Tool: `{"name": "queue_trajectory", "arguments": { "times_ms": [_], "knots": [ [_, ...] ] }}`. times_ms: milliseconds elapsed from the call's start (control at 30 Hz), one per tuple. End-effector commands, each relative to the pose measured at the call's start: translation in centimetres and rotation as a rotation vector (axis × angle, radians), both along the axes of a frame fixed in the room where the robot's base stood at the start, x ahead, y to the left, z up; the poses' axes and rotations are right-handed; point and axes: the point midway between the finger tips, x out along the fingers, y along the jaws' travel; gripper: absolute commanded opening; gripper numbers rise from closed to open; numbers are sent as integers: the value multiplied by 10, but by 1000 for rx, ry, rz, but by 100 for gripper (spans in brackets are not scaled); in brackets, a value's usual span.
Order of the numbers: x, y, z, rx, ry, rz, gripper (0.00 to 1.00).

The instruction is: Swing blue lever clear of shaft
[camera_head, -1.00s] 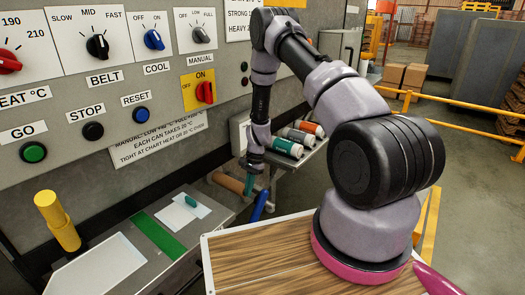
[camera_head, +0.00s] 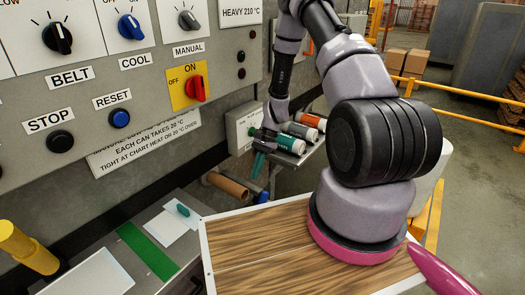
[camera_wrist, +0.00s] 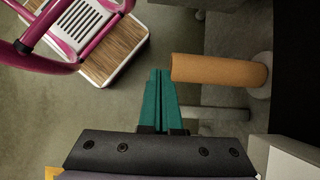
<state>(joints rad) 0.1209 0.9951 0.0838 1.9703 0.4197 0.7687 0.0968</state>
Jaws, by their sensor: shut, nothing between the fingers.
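The blue lever (camera_head: 262,197) shows only as a small piece in the head view, below my gripper and beside the wooden board's corner. I cannot make it out in the wrist view. A grey shaft (camera_wrist: 215,113) sticks out in the wrist view, just right of my fingers. A tan roll (camera_wrist: 220,69) lies parallel to it; the roll also shows in the head view (camera_head: 227,186), left of the lever. My gripper (camera_wrist: 160,72) has teal fingers pressed together and empty. In the head view my gripper (camera_head: 257,173) points down above the lever. I cannot tell whether it touches anything.
Capped cans (camera_head: 292,144) lie on a small shelf behind my gripper. The control panel (camera_head: 120,85) stands at the left. A yellow post (camera_head: 28,248) and a teal-handled item on a white card (camera_head: 172,223) are at the lower left.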

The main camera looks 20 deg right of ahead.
Motion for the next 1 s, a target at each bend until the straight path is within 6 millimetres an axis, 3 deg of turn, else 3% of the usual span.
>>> {"name": "queue_trajectory", "arguments": {
  "times_ms": [200,400,1000],
  "knots": [
    [15,-19,36,-2,-4,-2,0],
    [23,-31,57,-2,-2,-1,0],
    [25,-35,66,-1,-1,0,0]
  ]
}}
